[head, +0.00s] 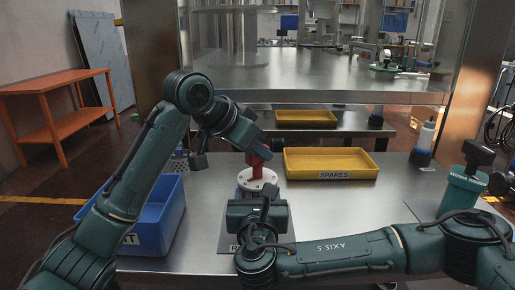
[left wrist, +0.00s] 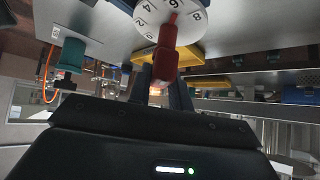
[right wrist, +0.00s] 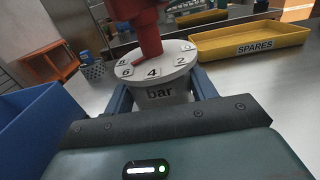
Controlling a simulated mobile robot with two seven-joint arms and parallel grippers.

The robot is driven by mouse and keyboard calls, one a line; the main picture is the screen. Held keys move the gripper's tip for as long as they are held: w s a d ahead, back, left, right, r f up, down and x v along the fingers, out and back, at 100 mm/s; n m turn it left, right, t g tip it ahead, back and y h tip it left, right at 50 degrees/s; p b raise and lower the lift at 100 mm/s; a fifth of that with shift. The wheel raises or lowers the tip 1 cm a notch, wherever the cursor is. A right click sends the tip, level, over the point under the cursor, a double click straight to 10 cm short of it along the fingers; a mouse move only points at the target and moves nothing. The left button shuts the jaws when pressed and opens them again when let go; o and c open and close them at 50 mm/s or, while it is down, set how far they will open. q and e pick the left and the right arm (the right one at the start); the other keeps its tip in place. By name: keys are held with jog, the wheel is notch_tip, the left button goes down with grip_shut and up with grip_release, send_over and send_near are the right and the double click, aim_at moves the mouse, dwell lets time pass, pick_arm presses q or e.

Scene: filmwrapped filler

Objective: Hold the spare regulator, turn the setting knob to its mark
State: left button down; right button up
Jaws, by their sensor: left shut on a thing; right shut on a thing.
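The regulator has a white round dial (head: 257,178) with black numbers and a white body marked "bar" (right wrist: 160,95). It stands upright at the middle of the steel table. Its red setting knob (head: 255,160) rises from the dial. My left gripper (left wrist: 160,80) is shut on the knob from above. My right gripper (right wrist: 160,88) is shut around the white body from the near side, below the dial. The knob's red pointer (left wrist: 173,17) lies close to the 6 in the left wrist view. The head view hides most of the body behind my right gripper.
A yellow SPARES tray (head: 330,175) lies behind and right of the regulator. A blue bin (head: 150,238) stands at left. A bottle (head: 425,138) and a teal cylinder (head: 461,192) stand at right. The table between tray and bottle is clear.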

pick_arm(q)
jog(key=shift+n+t+y, duration=0.3)
jog(key=shift+n+t, duration=0.1)
jog(key=shift+n, duration=0.4)
pick_arm(e)
jog(key=shift+f, duration=0.2)
pick_arm(q)
jog(key=c, duration=1.3)
grip_release()
jog(key=v, duration=1.2)
jog(key=shift+a, duration=0.1)
pick_arm(e)
jog(key=o, duration=1.2)
jog(key=shift+r, duration=0.15)
